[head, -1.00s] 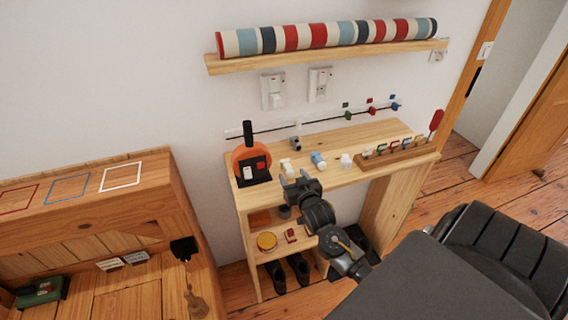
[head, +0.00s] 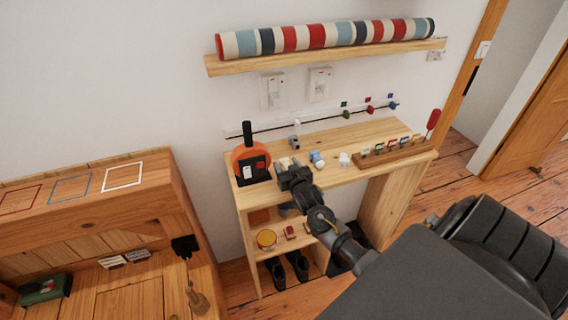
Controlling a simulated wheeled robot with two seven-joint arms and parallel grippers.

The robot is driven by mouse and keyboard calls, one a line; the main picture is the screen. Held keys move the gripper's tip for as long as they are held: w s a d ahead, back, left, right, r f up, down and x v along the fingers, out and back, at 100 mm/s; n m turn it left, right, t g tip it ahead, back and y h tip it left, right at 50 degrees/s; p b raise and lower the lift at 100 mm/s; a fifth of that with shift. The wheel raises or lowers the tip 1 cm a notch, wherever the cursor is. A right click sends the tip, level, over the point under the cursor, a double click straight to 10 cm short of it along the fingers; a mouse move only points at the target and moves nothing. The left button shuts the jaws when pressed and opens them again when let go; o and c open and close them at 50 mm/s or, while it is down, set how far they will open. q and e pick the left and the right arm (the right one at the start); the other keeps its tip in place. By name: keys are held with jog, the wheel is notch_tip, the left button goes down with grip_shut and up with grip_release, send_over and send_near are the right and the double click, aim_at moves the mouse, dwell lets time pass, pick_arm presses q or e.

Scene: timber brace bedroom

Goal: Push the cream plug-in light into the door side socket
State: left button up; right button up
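My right gripper (head: 286,173) is over the front left part of the wooden desk top (head: 372,142). A small cream piece (head: 284,162), probably the cream plug-in light, lies right at its fingertips, partly hidden. I cannot tell whether the fingers touch it or how far apart they are. A blue-and-white piece (head: 317,159) and a white piece (head: 345,159) lie to its right. Two white wall sockets, a left one (head: 272,91) and a right one (head: 319,84), are above the desk. Another white plate (head: 435,56) is at the shelf's right end, nearer the door. My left gripper is out of view.
An orange-and-black object (head: 251,163) stands left of the gripper. A striped roll (head: 325,36) lies on the wall shelf (head: 330,56).

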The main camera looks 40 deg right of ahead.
jog(key=c, duration=0.9)
jog(key=shift+c, duration=0.2)
jog(key=shift+s+a+r+b, duration=0.15)
jog(key=shift+s+r+b, duration=0.15)
jog(key=shift+s+b, duration=0.1)
notch_tip(320, 180, up, 6)
jog(key=shift+s+r+b, duration=0.15)
jog(key=shift+b, duration=0.45)
jog(key=f+b+v, duration=0.2)
jog(key=b+v, duration=0.1)
jog(key=v, duration=1.5)
jog(key=shift+s+a+f, duration=0.3)
jog(key=shift+s+a, duration=0.1)
